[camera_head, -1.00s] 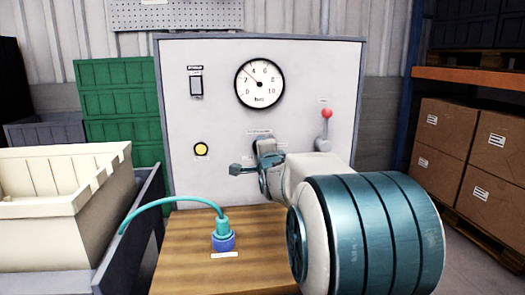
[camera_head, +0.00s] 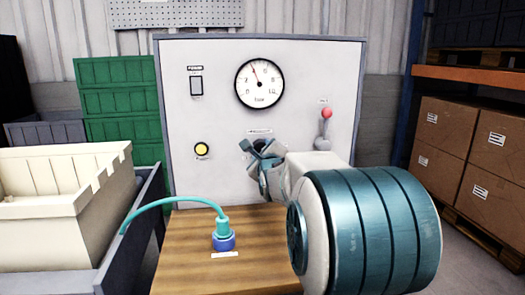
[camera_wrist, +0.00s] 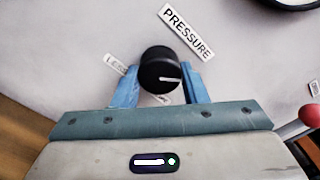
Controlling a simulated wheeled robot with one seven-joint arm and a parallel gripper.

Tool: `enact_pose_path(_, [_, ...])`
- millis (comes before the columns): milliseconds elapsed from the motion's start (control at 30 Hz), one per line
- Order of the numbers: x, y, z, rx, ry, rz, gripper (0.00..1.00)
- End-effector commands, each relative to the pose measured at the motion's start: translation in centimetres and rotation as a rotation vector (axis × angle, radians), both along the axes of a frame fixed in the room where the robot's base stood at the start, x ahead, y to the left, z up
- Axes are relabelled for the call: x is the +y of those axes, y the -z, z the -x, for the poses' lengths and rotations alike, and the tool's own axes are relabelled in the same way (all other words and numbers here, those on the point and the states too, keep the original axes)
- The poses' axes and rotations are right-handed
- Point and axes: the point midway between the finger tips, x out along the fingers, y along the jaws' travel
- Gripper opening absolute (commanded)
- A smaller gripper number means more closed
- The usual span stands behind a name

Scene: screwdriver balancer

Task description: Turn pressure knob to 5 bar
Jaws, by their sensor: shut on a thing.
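The black pressure knob (camera_wrist: 157,66) shows in the wrist view, with a white pointer line directed to the right. My gripper (camera_wrist: 161,80) is shut on it, one blue finger on each side. The PRESSURE label (camera_wrist: 186,31) sits tilted above the knob. In the head view my gripper (camera_head: 262,160) is at the panel, and its fingers mostly hide the knob. The round gauge (camera_head: 259,84) above has a red needle leaning a little left of straight up, at about 4.
The grey panel (camera_head: 215,130) has a black switch (camera_head: 196,86), a yellow button (camera_head: 201,149) and a red-topped lever (camera_head: 327,114) right of my gripper. A teal hose with a blue-based connector (camera_head: 223,241) stands on the wooden bench (camera_head: 185,260). A cream crate (camera_head: 60,205) is at left.

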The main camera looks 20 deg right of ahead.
Motion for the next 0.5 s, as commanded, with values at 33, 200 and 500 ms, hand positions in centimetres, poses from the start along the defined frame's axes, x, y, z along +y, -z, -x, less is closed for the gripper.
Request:
enact_pose_path(33, [-0.03,-0.04,0.00,-0.006,0.001,-0.017,0.16])
enact_pose_path(200, [-0.02,-0.01,0.00,-0.018,0.001,-0.061,0.16])
enact_pose_path(500, [-0.02,0.01,-0.01,-0.024,0.001,-0.081,0.16])
